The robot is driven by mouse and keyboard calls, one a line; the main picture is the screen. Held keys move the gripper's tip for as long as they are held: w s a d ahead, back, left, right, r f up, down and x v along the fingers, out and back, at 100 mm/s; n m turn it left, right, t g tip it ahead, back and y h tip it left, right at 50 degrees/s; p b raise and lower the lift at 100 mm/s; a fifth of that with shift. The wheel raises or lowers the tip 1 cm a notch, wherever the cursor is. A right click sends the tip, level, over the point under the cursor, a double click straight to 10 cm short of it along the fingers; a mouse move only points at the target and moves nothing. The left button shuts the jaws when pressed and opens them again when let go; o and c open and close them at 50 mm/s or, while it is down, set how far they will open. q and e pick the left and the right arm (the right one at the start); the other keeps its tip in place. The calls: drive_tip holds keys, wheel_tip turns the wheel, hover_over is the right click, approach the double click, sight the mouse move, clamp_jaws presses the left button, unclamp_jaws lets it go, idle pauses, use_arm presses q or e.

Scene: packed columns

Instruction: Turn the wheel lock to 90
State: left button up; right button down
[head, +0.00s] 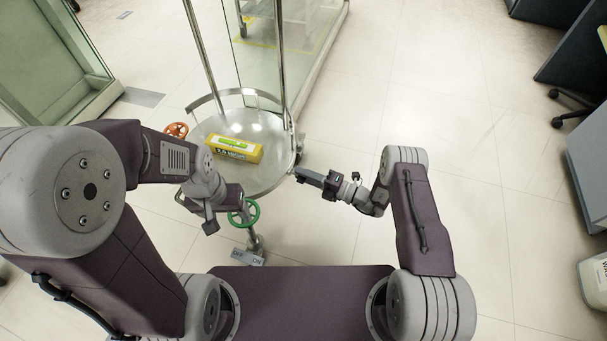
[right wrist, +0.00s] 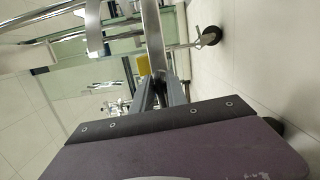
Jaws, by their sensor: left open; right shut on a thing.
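A green handwheel (head: 243,213) stands low on a post in the head view, with an OFF/ON plate (head: 248,258) at its foot. A red-orange handwheel (head: 176,130) is further back at the left edge of a round metal tray (head: 212,127). Which is the wheel lock, I cannot tell. My right gripper (head: 300,172) is shut at the tray's right edge. In the right wrist view its fingers (right wrist: 166,91) close on a metal frame bar (right wrist: 153,38).
A yellow box (head: 234,149) lies on the tray, between upright metal poles. Glass panels stand behind and at the far left. Dark office furniture (head: 575,50) and a white container (head: 594,280) are at the right. The floor between is clear.

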drive_tip(key=shift+m, duration=0.4)
drive_tip(key=c, duration=1.6)
unclamp_jaws()
drive_tip(key=shift+o, duration=0.2)
drive_tip(key=shift+d, duration=0.1)
drive_tip(key=p+v, duration=0.3)
drive_tip(key=v, duration=0.6)
drive_tip(key=shift+p, duration=0.4)
drive_tip(key=shift+s, duration=0.1)
